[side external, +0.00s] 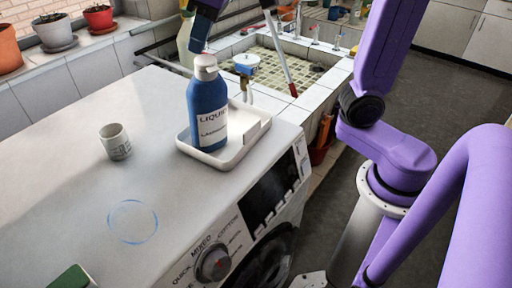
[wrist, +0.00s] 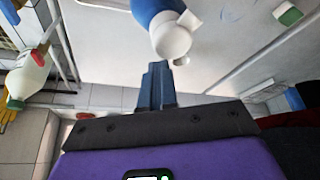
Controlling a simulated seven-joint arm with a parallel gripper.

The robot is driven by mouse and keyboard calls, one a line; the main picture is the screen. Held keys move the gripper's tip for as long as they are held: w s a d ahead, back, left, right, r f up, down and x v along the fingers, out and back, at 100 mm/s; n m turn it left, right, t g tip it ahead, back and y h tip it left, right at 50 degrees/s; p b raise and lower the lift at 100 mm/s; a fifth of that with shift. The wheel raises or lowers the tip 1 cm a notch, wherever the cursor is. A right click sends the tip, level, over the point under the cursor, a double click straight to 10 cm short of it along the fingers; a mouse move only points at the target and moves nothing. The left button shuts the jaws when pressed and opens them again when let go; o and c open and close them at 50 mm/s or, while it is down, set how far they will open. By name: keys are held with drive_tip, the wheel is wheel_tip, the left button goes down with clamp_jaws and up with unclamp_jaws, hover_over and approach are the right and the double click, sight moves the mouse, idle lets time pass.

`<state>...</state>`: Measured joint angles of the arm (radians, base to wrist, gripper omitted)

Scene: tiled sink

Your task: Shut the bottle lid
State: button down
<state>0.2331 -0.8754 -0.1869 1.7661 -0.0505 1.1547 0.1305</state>
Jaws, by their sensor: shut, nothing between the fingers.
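How far the lid stands open is hard to tell. My gripper (side external: 197,48) has its blue fingers pointing down just above the cap. In the wrist view the fingers (wrist: 157,68) are together and empty, beside the cap; contact cannot be made out.
A small white cup (side external: 115,142) stands left of the tray. A tiled sink (side external: 285,68) lies behind, with a pale bottle (side external: 187,42) near it. A green-topped sponge (side external: 72,278) lies at the front left. The washing machine top (side external: 60,180) is mostly clear.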

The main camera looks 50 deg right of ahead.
sight(203, 57)
drive_tip(key=shift+s+f, duration=0.1)
drive_tip(key=shift+f, duration=0.15)
wheel_tip(203, 57, up, 7)
idle(1.0)
drive_tip(key=s+d+f+n+g+h, duration=0.1)
drive_tip(key=s+d+f, duration=0.4)
drive_tip(key=s+f, duration=0.6)
drive_tip(key=s+d+f+n+g+h, duration=0.1)
drive_tip(key=s+d+f+n+g, duration=0.2)
drive_tip(key=s+f, duration=0.8)
wheel_tip(203, 57, down, 3)
drive_tip(key=d+n, duration=0.2)
drive_tip(key=shift+s+n, duration=0.25)
drive_tip(key=shift+n, duration=0.05)
